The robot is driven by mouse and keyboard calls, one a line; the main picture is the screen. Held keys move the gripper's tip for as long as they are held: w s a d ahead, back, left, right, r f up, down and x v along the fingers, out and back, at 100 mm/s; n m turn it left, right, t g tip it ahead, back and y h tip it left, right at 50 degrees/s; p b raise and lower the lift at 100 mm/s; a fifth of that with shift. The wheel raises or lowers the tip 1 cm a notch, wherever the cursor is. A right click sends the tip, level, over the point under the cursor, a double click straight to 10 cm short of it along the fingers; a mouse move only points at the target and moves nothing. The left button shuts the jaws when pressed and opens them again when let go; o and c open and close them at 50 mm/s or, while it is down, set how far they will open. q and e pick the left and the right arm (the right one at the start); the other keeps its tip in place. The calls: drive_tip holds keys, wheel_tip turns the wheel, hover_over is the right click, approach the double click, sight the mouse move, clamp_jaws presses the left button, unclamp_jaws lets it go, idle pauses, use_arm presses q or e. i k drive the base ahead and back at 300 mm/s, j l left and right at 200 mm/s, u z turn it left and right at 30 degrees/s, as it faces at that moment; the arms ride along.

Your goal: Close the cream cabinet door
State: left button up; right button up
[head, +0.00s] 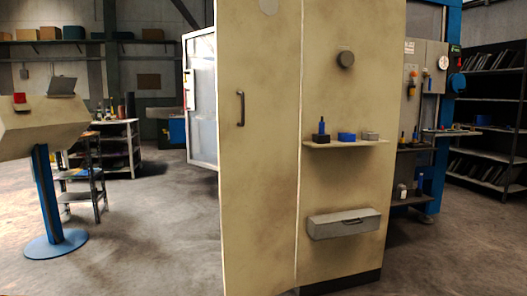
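The cream cabinet (345,185) stands right of the middle in the head view, tall and worn, on a dark plinth. Its cream door (260,200) is the panel on the left, with its outer face toward me. A dark bar handle (240,108) is upright near the door's left edge. The door meets the side with the shelf along an upright seam. No inside of the cabinet shows, and I cannot tell how far the door stands ajar. Neither of my grippers is in view.
A small shelf (350,144) and a grey box (344,224) stick out from the cabinet's right side. A console on a blue post (48,195) stands at left. A pale framed panel (201,100) is behind the door. Concrete floor (150,245) is clear at front left.

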sight(258, 52)
drive_tip(key=i+l+u, duration=0.1)
drive_tip(key=i+l, duration=0.45)
drive_tip(key=l, duration=0.15)
drive_tip(key=i+l+u, duration=0.15)
drive_tip(key=i+l, duration=0.15)
drive_tip(key=i+l+u, duration=0.1)
drive_tip(key=i+l, duration=0.15)
drive_tip(key=l, duration=0.2)
drive_tip(key=i+l+u, duration=0.1)
drive_tip(key=i+l, duration=0.15)
drive_tip(key=l, duration=0.15)
drive_tip(key=i+l, duration=0.25)
drive_tip(key=l, duration=0.15)
drive_tip(key=u, duration=0.05)
